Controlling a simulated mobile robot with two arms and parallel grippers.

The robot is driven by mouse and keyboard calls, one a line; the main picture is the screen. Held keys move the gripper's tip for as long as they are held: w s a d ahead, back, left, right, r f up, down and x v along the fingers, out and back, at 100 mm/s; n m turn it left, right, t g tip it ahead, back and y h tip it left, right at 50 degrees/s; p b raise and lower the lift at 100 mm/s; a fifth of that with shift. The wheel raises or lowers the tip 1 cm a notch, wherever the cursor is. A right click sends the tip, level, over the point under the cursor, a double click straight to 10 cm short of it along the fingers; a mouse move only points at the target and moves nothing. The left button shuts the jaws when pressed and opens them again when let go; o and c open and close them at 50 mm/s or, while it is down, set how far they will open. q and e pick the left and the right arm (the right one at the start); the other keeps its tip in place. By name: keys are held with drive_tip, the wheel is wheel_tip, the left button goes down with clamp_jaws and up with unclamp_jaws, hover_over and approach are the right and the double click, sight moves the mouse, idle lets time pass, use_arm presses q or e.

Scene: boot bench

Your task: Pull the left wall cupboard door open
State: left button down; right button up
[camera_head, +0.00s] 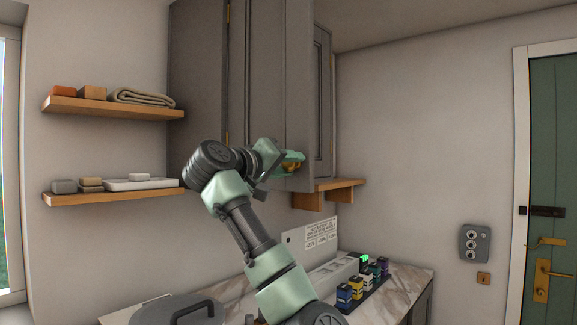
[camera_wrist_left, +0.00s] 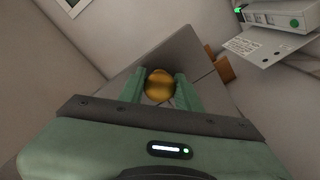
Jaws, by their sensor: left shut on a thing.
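The grey left wall cupboard door (camera_head: 262,75) hangs on brass hinges at its left side. Its free edge stands out in front of the right cupboard door (camera_head: 322,100), so it looks partly open. My left gripper (camera_head: 296,161) is at the lower part of the door, near its free edge. In the left wrist view its green fingers (camera_wrist_left: 158,90) are shut on a round brass knob (camera_wrist_left: 159,84), one on each side. The knob (camera_head: 290,167) is mostly hidden by the fingers in the head view. My right gripper is not in view.
Two wooden shelves (camera_head: 110,107) with folded and boxed items are left of the cupboard. A wooden bracket shelf (camera_head: 335,185) sits under its right part. Below, a marble counter (camera_head: 395,290) holds several coloured small containers (camera_head: 362,283) and a grey lidded pot (camera_head: 180,312).

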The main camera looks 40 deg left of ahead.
use_arm(q)
drive_tip(key=shift+r, duration=0.15)
drive_tip(key=c, duration=1)
unclamp_jaws()
drive_tip(key=shift+a, duration=0.1)
drive_tip(key=shift+s, duration=0.1)
drive_tip(key=shift+s+f, duration=0.2)
drive_tip(key=shift+s, duration=0.05)
drive_tip(key=s+b, duration=0.3)
drive_tip(key=s, duration=0.4)
drive_tip(key=shift+d, duration=0.45)
